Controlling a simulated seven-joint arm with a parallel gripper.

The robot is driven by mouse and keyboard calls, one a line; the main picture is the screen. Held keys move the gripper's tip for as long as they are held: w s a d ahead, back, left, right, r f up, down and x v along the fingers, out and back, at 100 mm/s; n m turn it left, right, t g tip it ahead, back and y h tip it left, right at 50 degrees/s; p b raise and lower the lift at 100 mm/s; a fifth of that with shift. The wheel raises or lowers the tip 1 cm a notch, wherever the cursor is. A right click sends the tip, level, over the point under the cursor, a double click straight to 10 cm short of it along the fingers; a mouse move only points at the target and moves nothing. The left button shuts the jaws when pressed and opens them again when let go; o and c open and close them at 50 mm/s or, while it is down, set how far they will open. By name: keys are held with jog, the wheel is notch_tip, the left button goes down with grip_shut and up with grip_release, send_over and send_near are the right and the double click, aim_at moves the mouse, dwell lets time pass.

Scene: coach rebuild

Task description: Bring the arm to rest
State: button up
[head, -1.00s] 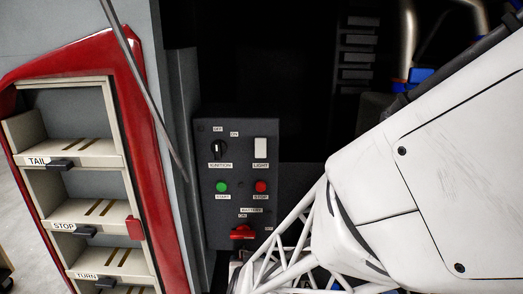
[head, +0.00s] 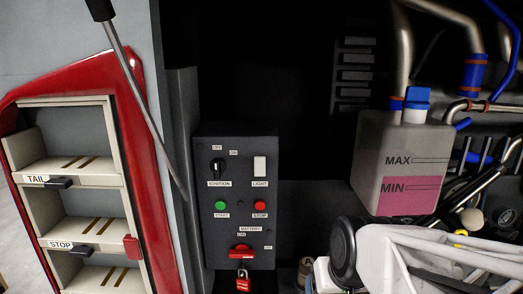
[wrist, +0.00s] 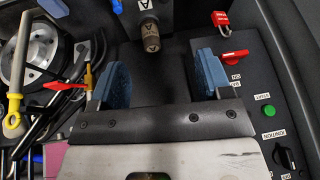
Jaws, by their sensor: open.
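My gripper (wrist: 161,78) shows in the wrist view with its two blue finger pads wide apart and nothing between them. It hangs over a dark surface, beside the control panel. My white arm fills the lower right of the head view, and the fingers cannot be made out there. The control panel (head: 222,236) carries an ignition knob, a light switch, green and red buttons and a red battery switch (head: 241,251). A red padlock (head: 243,282) hangs below that switch. In the wrist view the switch (wrist: 235,55) and padlock (wrist: 221,18) lie right of the fingers.
A coolant tank (head: 370,160) with pink fluid stands above my arm, among pipes and blue hoses. A red-framed lamp rack (head: 130,180) and a grey strut (head: 135,85) are at left. A connector marked A (wrist: 149,35) lies ahead of the fingers; a yellow-handled rod (wrist: 18,80) is left.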

jog(key=s+d+r+g+h, duration=0.1)
jog(key=s+d+r+g, duration=0.1)
jog(key=s+d, duration=0.3)
jog(key=shift+s+r+m+h, duration=0.3)
jog(key=shift+s+r+m, duration=0.15)
jog(key=shift+s, duration=0.45)
jog(key=shift+d, duration=0.1)
dwell(1.5)
